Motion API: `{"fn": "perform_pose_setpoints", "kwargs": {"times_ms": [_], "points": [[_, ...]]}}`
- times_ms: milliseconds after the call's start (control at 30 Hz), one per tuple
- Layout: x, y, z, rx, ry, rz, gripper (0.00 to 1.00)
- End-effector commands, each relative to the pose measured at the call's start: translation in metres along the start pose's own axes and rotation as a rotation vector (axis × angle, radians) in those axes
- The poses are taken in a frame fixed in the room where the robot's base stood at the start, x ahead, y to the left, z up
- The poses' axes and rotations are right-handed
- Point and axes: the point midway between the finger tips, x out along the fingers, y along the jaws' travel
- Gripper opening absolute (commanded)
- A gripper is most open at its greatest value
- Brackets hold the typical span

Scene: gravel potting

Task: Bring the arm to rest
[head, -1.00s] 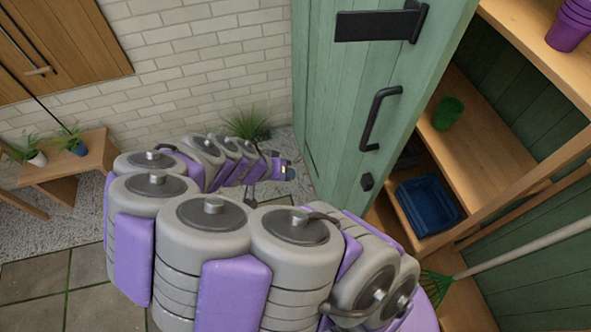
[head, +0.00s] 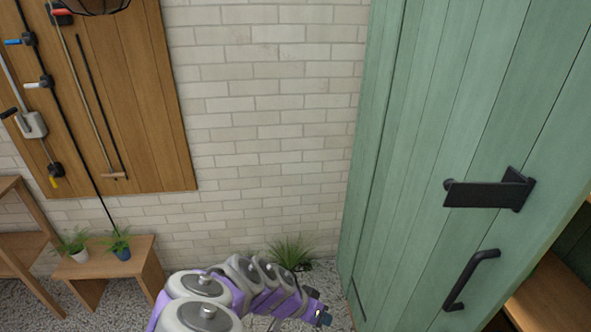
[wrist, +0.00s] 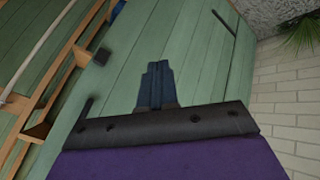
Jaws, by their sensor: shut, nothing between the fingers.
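My gripper (wrist: 157,82) shows in the wrist view with its dark blue fingers pressed together and nothing between them. In the head view the end of my grey and purple arm, with my gripper (head: 324,317), is low in the picture, left of the green door. The wrist view faces the green door (wrist: 195,60). The door also fills the right side of the head view (head: 420,150) and stands open. I cannot tell the exact gap between my gripper and the door.
A leafy plant (head: 289,253) stands by the white brick wall (head: 270,120) behind my arm. A wooden bench (head: 108,266) with two small potted plants is at left, below a wooden tool board (head: 140,100). A wooden shelf (head: 550,300) shows past the door's edge.

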Motion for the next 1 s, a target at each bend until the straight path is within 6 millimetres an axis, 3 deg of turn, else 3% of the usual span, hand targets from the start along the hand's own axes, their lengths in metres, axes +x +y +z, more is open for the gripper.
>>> {"fn": "perform_pose_setpoints", "kwargs": {"times_ms": [167,467,800,1000], "points": [[-0.007,0.019,-0.008,0.0,-0.044,-0.001,0.0],[-0.046,0.102,-0.01,-0.094,-0.255,-0.062,0.0],[-0.086,0.186,0.025,-0.336,-0.432,-0.279,0.0],[-0.109,0.22,0.056,-0.523,-0.454,-0.429,0.0]]}}
